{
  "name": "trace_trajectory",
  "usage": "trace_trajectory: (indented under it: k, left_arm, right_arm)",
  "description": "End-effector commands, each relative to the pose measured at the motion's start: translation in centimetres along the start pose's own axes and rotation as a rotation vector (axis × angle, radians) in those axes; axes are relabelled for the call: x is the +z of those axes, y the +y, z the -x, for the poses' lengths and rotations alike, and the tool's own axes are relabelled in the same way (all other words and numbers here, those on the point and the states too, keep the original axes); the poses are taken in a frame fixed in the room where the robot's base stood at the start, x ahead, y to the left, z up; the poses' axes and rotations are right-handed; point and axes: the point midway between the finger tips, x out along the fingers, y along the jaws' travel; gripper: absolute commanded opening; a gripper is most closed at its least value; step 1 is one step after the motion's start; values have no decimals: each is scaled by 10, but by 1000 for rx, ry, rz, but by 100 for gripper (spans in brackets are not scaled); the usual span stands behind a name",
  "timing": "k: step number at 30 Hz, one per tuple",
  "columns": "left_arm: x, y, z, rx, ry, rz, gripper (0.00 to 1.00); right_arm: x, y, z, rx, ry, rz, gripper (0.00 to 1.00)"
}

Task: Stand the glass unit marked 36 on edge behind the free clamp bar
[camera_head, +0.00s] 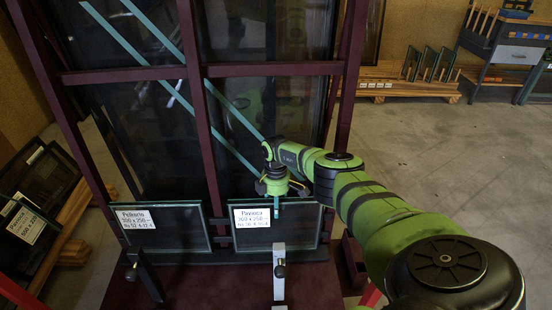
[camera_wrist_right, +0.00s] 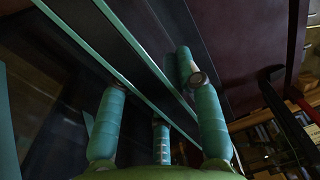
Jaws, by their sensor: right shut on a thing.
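A glass unit (camera_head: 300,232) with a white label stands upright on the dark red ledge, its bottom edge behind a pale upright clamp bar (camera_head: 279,270). The label's number is too small to read surely. My right gripper (camera_head: 277,204) is shut on this unit's top edge, fingers pointing down. In the right wrist view the unit's two teal edges (camera_wrist_right: 128,38) run diagonally past my teal fingers. A second labelled unit (camera_head: 165,238) stands to its left, behind a dark, tilted clamp bar (camera_head: 147,272). My left gripper is out of view.
A dark red frame (camera_head: 210,145) with large panes and teal diagonal strips rises behind the units. Labelled panes (camera_head: 30,225) lean on a wooden rack at the left. More panes stand on a pallet (camera_head: 415,85) at the back right. The floor at right is clear.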

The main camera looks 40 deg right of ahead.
Motion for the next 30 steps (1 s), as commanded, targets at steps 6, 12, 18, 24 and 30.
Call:
trace_trajectory:
  k: [6, 12, 18, 24, 30]
  left_arm:
    - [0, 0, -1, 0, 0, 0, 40]
    - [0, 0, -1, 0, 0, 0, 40]
    - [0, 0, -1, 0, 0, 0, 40]
    - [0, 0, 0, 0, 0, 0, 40]
    - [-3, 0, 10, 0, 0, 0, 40]
  right_arm:
    - [-1, 2, 2, 3, 5, -1, 0]
    - [-1, 1, 2, 3, 5, -1, 62]
    - [-1, 1, 0, 1, 2, 0, 62]
    - [0, -1, -1, -1, -2, 0, 62]
    - [0, 0, 11, 0, -1, 0, 62]
